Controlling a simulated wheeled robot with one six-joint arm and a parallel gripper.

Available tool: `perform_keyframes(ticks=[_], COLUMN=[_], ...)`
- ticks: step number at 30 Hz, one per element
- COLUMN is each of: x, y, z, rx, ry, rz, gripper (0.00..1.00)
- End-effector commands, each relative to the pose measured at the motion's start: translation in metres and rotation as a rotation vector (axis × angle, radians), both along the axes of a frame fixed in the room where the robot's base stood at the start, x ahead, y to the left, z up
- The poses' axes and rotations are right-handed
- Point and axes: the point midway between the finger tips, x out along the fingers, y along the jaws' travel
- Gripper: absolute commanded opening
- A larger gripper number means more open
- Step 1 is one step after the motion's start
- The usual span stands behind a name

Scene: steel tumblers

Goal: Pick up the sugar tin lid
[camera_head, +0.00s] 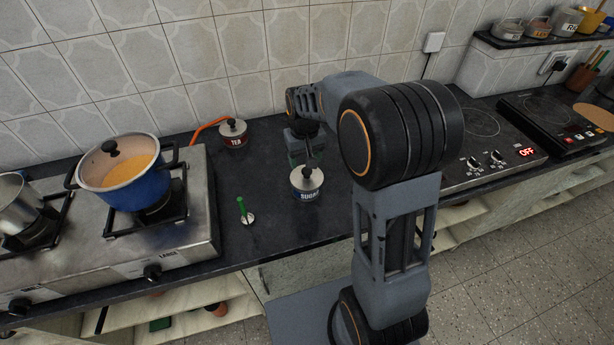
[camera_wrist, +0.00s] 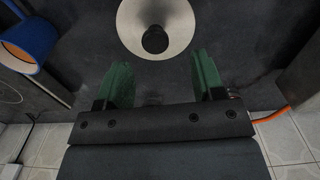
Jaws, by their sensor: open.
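The sugar tin (camera_head: 305,193) is a short canister with a blue "SUGAR" label, standing on the dark counter. Its lid (camera_head: 299,179), a pale steel disc with a black knob, sits on top. In the wrist view the lid (camera_wrist: 135,22) is at the top centre, with the knob (camera_wrist: 155,40) towards the fingers. My gripper (camera_head: 306,150) is just above and behind the tin in the head view. In the wrist view my gripper (camera_wrist: 161,66) has its green fingers spread wide and nothing between them. The knob lies beyond the fingertips, apart from them.
A tea tin (camera_head: 233,134) stands at the back by an orange hose (camera_head: 205,128). A small green-handled item (camera_head: 243,212) is on the counter at front left. A blue pot (camera_head: 132,190) sits on the gas stove at left. A hob (camera_head: 490,160) is at right.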

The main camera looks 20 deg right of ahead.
Motion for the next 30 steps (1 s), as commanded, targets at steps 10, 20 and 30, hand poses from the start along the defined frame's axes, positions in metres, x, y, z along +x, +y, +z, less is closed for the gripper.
perform_keyframes(ticks=[10,20,30], x=[0.001,0.002,0.002], y=[-0.005,-0.005,-0.005], z=[-0.031,-0.056,-0.056], rx=[0.000,0.000,0.000], ry=[0.004,0.000,0.000], rz=[-0.002,-0.001,0.000], gripper=[0.62,0.62,0.49])
